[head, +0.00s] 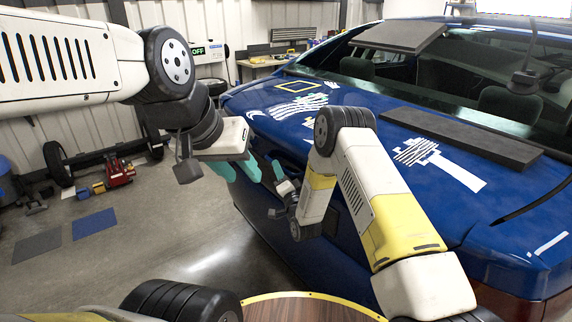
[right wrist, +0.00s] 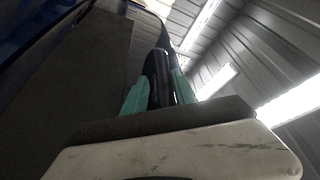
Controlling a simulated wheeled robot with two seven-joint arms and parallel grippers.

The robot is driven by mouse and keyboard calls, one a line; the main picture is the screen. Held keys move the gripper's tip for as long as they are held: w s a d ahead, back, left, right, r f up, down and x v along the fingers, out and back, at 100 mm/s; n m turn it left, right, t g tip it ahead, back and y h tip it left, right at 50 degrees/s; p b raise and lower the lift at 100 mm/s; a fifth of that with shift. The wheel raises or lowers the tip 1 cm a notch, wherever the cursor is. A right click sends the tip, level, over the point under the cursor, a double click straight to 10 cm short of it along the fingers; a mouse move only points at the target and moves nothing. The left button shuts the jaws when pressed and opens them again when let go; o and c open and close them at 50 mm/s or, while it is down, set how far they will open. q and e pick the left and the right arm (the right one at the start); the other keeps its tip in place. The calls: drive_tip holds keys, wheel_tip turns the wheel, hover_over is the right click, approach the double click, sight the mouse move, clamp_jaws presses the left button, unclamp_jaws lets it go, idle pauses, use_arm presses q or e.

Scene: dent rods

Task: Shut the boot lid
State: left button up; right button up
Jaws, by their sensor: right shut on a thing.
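The blue boot lid (head: 345,110) of the car fills the middle of the head view, with pale printed marks on it. I cannot tell how far it stands open. My right gripper (head: 278,172) is low beside the car's dark side, small and partly shadowed. In the right wrist view its teal fingers (right wrist: 160,95) point up and are shut on a black rounded bar (right wrist: 157,75); what the bar belongs to is unclear. My left gripper (head: 237,172) hangs left of the car with its teal fingers apart, and nothing shows between them.
A long dark pad (head: 460,138) lies on the blue bodywork below the window, and another dark panel (head: 400,35) is higher up. A wheeled rack (head: 100,155) and red tools (head: 119,172) stand at the left wall.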

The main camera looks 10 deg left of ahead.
drive_tip(key=v, duration=0.7)
drive_tip(key=shift+s+d, duration=0.15)
drive_tip(key=shift+s, duration=0.15)
drive_tip(key=shift+f, duration=0.1)
